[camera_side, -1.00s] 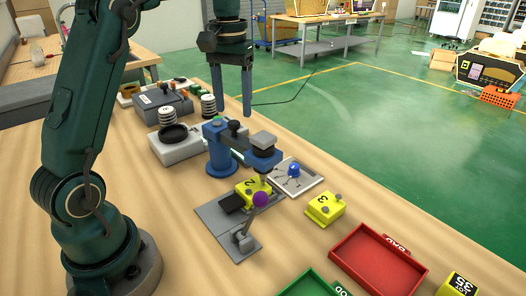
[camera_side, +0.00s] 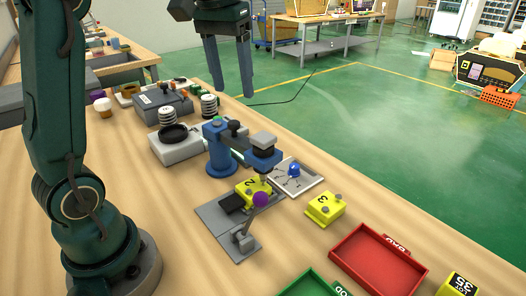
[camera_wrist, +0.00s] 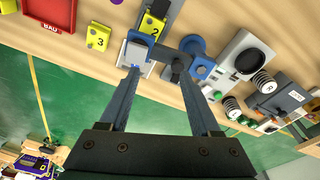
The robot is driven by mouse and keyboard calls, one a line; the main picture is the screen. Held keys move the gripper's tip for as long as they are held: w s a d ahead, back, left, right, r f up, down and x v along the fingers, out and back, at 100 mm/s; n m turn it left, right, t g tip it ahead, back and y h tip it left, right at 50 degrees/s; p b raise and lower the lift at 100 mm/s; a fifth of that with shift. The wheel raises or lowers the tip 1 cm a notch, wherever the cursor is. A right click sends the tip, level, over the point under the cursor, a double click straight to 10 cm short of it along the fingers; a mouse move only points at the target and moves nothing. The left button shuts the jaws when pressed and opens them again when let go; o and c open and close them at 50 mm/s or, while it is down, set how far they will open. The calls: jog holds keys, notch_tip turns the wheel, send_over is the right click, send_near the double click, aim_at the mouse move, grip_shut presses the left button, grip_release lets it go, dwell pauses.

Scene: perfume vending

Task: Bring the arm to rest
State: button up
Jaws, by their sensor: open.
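My gripper (camera_side: 231,92) is in the air in the side view, above the back of the wooden table, with its fingers pointing down. In the wrist view my gripper (camera_wrist: 160,80) shows two spread fingers with nothing between them. It is open and empty, apart from the objects on the table. The table (camera_side: 180,245) lies below it. A blue and grey press-like device (camera_side: 222,160) stands on the table below and in front of the gripper.
A yellow block marked 2 (camera_side: 250,188) sits under the device, near a purple ball (camera_side: 261,199). A yellow block marked 3 (camera_side: 325,208), a red tray (camera_side: 380,258) and a green tray (camera_side: 312,288) lie to the right. Grey boxes with knobs (camera_side: 160,108) stand at the back left.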

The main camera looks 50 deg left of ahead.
jog(key=s+d+m+t, duration=0.2)
jog(key=s+d, duration=0.4)
jog(key=s, duration=0.1)
jog(key=s+d+f+m+t, duration=0.1)
jog(key=s+f+m+t, duration=0.1)
jog(key=s+f, duration=0.3)
jog(key=shift+d+f, duration=0.35)
jog(key=shift+f, duration=1.55)
